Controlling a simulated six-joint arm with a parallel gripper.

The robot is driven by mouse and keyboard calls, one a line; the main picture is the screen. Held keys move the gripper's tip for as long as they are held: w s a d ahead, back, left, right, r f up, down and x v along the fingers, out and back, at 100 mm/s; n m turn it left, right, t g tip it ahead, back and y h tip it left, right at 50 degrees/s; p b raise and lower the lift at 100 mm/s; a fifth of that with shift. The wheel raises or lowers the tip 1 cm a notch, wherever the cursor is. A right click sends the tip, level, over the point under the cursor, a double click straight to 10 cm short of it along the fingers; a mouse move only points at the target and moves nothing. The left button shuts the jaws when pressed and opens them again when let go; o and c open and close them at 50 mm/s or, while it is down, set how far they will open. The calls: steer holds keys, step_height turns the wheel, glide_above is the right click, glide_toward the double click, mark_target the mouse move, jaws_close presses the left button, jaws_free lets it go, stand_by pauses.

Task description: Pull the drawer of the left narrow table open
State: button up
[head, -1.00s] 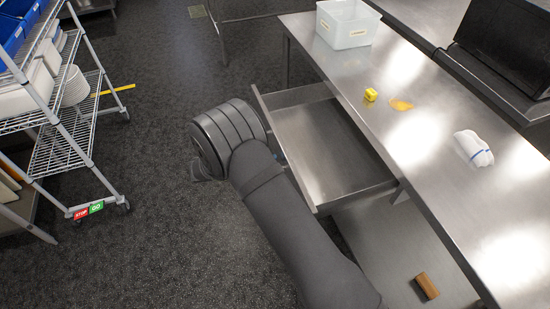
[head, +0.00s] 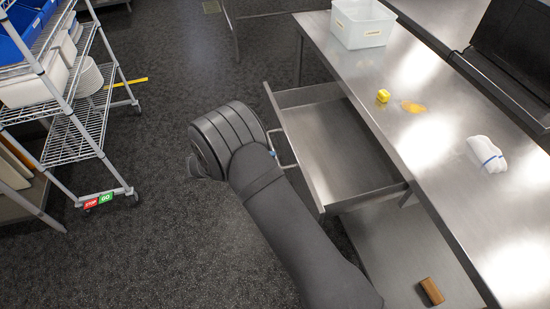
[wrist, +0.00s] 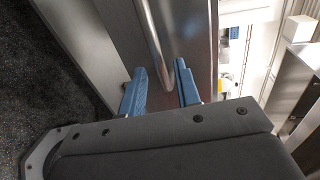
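The drawer (head: 335,155) of the steel table (head: 455,175) stands pulled well out, and its inside is empty. Its thin bar handle (head: 287,151) shows on the front face, at the left. My gripper is mostly hidden behind my own dark wrist in the head view; a small bit of blue fingertip shows close to the handle. In the wrist view my gripper (wrist: 163,88) has its two blue fingers apart. A curved metal bar, apparently the handle (wrist: 157,45), reaches down toward the gap between them. I see no firm contact with it.
On the table are a white bin (head: 362,22), a yellow block (head: 383,96), an orange patch (head: 413,107) and a white folded cloth (head: 487,153). A brown block (head: 432,291) lies on the lower shelf. A wire rack (head: 75,130) stands left; the floor between is clear.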

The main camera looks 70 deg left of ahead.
steer(key=v, duration=1.3)
steer(key=shift+s, duration=0.35)
steer(key=x, duration=1.7)
steer(key=shift+w, duration=0.35)
steer(key=v, duration=1.7)
steer(key=shift+s, duration=0.3)
steer(key=shift+x, duration=8.95)
steer(key=shift+r, duration=0.1)
